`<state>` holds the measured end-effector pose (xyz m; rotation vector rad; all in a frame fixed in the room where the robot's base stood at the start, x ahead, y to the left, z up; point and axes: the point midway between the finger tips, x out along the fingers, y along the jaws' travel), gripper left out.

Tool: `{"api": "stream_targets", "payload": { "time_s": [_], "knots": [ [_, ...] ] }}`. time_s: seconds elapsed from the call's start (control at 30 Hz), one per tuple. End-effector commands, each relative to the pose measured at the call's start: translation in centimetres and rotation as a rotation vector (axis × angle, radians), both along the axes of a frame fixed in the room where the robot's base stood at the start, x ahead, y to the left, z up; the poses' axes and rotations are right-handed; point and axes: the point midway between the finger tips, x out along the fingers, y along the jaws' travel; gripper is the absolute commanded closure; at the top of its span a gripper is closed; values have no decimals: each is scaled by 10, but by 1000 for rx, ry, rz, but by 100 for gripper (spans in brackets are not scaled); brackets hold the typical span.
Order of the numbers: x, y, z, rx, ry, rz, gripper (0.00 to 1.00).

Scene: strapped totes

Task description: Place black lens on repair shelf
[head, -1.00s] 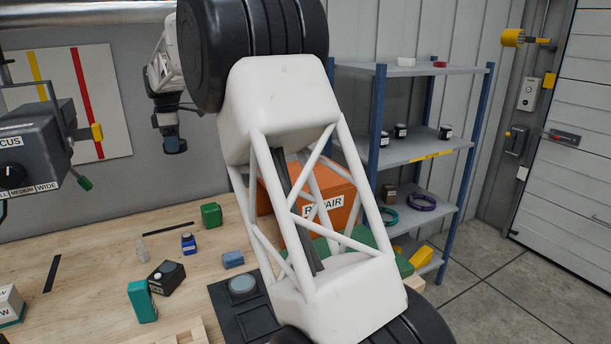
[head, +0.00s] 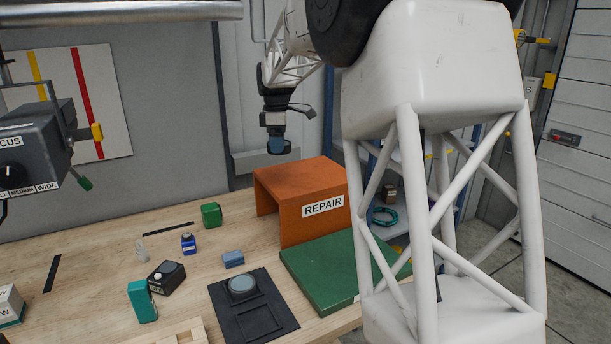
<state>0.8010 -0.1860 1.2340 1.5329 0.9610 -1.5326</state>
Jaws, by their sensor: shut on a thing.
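My gripper (head: 274,122) hangs above and behind the left part of the orange repair shelf, pointing down. It is shut on a small dark cylinder with a bluish tint, which looks like the black lens (head: 277,146). The lens is in the air, apart from the shelf; its finer detail is too small to tell. The repair shelf (head: 312,178) is an orange open-fronted box labelled REPAIR, standing at the back right of the wooden table. Its flat top is clear.
A green board (head: 325,270) lies in front of the shelf. A black tray (head: 275,322) with a round grey-topped piece (head: 242,284) is left of it. Several small items, including a teal block (head: 142,301) and a green block (head: 211,215), stand on the table. A blue-post rack is mostly hidden behind my arm.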

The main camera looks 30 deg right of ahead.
Motion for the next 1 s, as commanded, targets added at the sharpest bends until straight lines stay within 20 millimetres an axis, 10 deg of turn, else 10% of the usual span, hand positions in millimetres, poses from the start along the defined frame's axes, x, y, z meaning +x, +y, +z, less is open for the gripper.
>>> {"api": "stream_targets", "payload": {
  "time_s": [0.53,1.0],
  "knots": [
    [-99,-89,-8,0,0,-141,55],
    [-97,-88,-59,0,0,-139,55]
  ]
}}
